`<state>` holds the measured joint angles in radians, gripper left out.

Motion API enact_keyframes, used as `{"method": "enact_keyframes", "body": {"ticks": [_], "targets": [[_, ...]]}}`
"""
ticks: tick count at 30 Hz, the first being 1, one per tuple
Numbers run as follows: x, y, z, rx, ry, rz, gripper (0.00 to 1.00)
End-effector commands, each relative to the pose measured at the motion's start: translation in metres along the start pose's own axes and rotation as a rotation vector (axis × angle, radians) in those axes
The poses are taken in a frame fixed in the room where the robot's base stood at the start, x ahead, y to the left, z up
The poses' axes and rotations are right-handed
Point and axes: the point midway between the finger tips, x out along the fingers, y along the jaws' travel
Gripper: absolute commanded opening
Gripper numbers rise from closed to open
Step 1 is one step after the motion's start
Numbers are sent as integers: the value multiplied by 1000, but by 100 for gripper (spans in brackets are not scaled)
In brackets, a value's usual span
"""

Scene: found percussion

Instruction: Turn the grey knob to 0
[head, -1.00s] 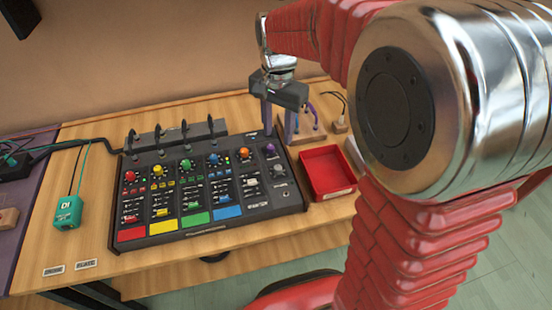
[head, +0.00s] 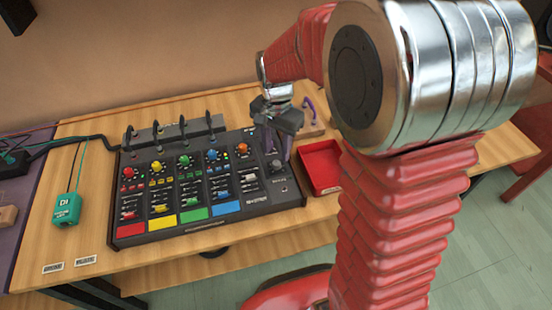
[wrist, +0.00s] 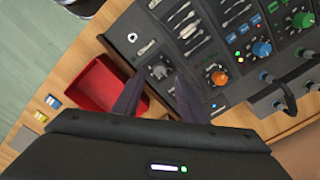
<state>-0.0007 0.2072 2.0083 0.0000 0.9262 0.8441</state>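The grey knob (head: 277,166) sits at the right end of the mixer (head: 290,198), below my gripper (head: 278,154) in the head view. In the wrist view the grey knob (wrist: 159,70) shows between the tips of my two dark fingers (wrist: 158,80). The fingers are apart, one on each side of it, with nothing held. I cannot tell whether they touch it. The scale marks around the knob and its pointer are too small to read.
A red tray (head: 322,168) stands right of the mixer. An orange knob (head: 241,150) and a blue knob (head: 212,155) are to the left. Cables with plugs (head: 184,127) rise along the mixer's back edge. A green box (head: 67,209) lies at the left.

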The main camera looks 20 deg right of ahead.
Motion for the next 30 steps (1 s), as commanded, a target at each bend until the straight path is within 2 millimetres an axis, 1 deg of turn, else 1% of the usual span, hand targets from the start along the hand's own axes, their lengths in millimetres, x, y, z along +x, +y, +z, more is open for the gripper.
{"method": "enact_keyframes", "body": {"ticks": [1, 3, 6, 9, 13, 21, 30], "targets": [[9, 0, 0, 0, -3, 3, 38], [20, 1, 1, 0, -3, 3, 38], [33, 0, 0, 0, -3, 3, 38], [42, 0, 0, 0, -1, 1, 38], [49, 0, 0, 0, 0, 0, 38], [50, 0, 0, -1, 0, 0, 38], [49, -1, 1, -2, 0, 0, 18]]}}
